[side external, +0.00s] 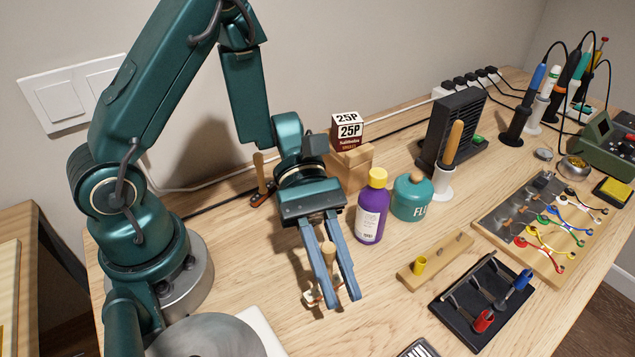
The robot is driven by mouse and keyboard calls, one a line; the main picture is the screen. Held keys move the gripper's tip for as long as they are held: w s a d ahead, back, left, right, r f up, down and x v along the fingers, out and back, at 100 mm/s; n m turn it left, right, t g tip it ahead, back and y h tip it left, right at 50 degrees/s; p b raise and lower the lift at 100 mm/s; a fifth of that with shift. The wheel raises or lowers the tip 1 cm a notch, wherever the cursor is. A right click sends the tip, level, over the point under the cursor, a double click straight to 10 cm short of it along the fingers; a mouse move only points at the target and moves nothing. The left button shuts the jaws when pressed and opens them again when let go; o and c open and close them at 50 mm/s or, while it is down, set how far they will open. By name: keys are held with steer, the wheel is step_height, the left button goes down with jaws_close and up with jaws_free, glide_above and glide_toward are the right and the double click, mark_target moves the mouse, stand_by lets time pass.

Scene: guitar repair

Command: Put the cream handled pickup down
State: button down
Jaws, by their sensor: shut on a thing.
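My gripper (342,300) has two long blue fingers pointing down and toward the camera, over the wooden table left of its middle. It is shut on the cream handled pickup (311,297), whose light wooden handle shows between the fingers.
A purple bottle (371,208) with a yellow cap and a teal flux jar (411,197) stand right of my gripper. A wooden block with a yellow peg (420,265) and a black tray (450,310) lie farther right. Bare table lies between them and my gripper.

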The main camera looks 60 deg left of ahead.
steer(key=shift+f, duration=1.05)
steer(key=shift+f, duration=0.1)
steer(key=c, duration=0.8)
jaws_free()
steer(key=shift+w+a+r, duration=0.15)
steer(key=shift+r, duration=0.05)
steer(key=v, duration=1.1)
steer(key=s+a+r+m+t+y, duration=0.1)
steer(key=r+m+t+y, duration=0.1)
steer(key=m+t+y, duration=0.1)
steer(key=s+a+r+m+t+y, duration=0.2)
steer(key=m+t+y, duration=0.1)
steer(key=m+y, duration=0.2)
steer(key=s+a+r+m+t+y, duration=0.1)
steer(key=r+m+t+y, duration=0.1)
steer(key=m+y, duration=0.3)
steer(key=shift+s+a+r+m+t, duration=0.1)
steer(key=shift+s+r+m+t, duration=0.15)
steer(key=shift+m, duration=0.25)
steer(key=shift+s+a+r+m+t, duration=0.15)
steer(key=shift+m+t, duration=0.1)
steer(key=shift+m, duration=0.25)
